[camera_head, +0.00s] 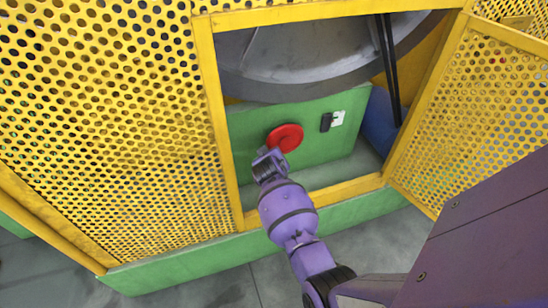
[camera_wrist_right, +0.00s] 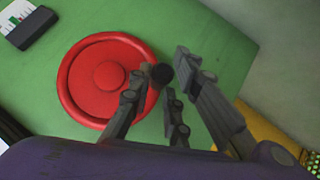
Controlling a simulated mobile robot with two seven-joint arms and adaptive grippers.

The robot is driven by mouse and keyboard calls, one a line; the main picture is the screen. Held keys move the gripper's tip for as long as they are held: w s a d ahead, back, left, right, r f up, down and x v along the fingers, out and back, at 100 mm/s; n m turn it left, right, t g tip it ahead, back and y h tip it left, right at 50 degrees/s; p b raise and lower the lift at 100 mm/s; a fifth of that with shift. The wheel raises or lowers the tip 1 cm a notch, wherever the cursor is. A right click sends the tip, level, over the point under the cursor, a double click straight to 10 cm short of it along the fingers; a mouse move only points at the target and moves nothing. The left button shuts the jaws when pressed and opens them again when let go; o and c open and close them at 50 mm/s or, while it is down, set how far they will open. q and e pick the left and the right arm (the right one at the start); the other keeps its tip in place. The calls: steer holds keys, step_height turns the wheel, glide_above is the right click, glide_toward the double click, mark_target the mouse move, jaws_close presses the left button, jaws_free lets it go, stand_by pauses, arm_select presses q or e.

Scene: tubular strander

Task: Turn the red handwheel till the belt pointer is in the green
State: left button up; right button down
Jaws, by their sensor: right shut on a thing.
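The red handwheel (camera_head: 285,137) is mounted on a green panel inside the open guard; it fills the left middle of the right wrist view (camera_wrist_right: 85,78). A dark knob (camera_wrist_right: 161,74) stands at its rim. My right gripper (camera_head: 266,158) is at the wheel's lower left edge in the head view. In the right wrist view its fingers (camera_wrist_right: 160,85) are around the knob, shut on it. A black block (camera_head: 326,122) sits beside a white scale (camera_head: 338,117) with a green patch (camera_wrist_right: 14,19). The pointer's place on the scale is too small to tell. My left gripper is out of view.
Yellow perforated guards (camera_head: 100,110) stand left, with an open yellow mesh door (camera_head: 490,110) at right. A yellow frame (camera_head: 215,110) edges the opening. A large grey wheel (camera_head: 310,55) and dark belts (camera_head: 389,60) are above the panel.

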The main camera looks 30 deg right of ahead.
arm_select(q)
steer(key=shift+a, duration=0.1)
arm_select(e)
steer(key=shift+d+r, duration=0.35)
steer(key=shift+d, duration=0.15)
steer(key=c, duration=1.8)
jaws_free()
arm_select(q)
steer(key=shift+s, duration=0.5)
arm_select(e)
steer(key=shift+o, duration=0.2)
steer(key=shift+a+f, duration=0.15)
steer(key=shift+f, duration=0.1)
steer(key=shift+s+a, duration=0.15)
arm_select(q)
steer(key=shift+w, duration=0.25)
arm_select(e)
steer(key=v, duration=1.1)
steer(key=shift+s+r, duration=0.25)
steer(key=shift+a, duration=0.1)
